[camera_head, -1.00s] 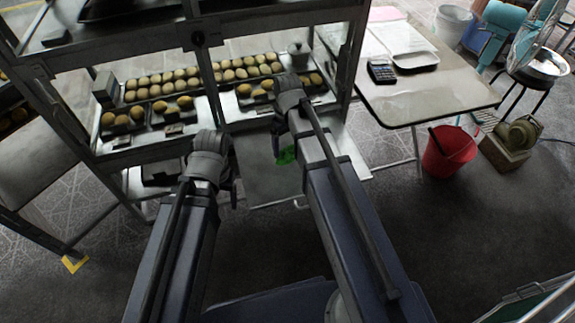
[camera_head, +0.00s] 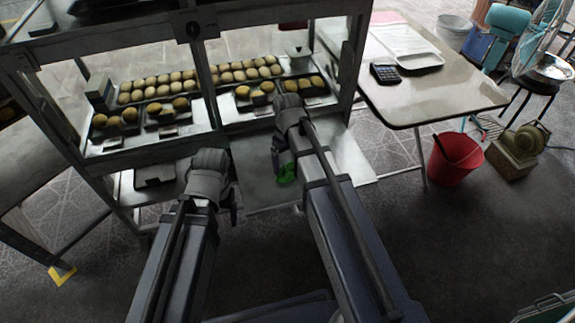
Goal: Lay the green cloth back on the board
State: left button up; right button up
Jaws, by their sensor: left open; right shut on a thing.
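I cannot tell whether the cloth touches the board. My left gripper (camera_head: 232,199) is open and empty, in front of the case's lower left part and left of the cloth. Its fingers are mostly hidden behind its wrist.
The display case (camera_head: 197,66) holds trays of round buns (camera_head: 158,84) behind its frame. A table (camera_head: 437,92) with a white tray (camera_head: 415,60) and a calculator (camera_head: 384,72) stands at the right. A red bucket (camera_head: 452,163) is on the floor beside it. Foreground floor is open.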

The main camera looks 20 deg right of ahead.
aim_at(288, 165)
jog(key=o, duration=1)
jog(key=shift+r, duration=0.1)
notch_tip(288, 165, up, 12)
jog(key=p, duration=1.2)
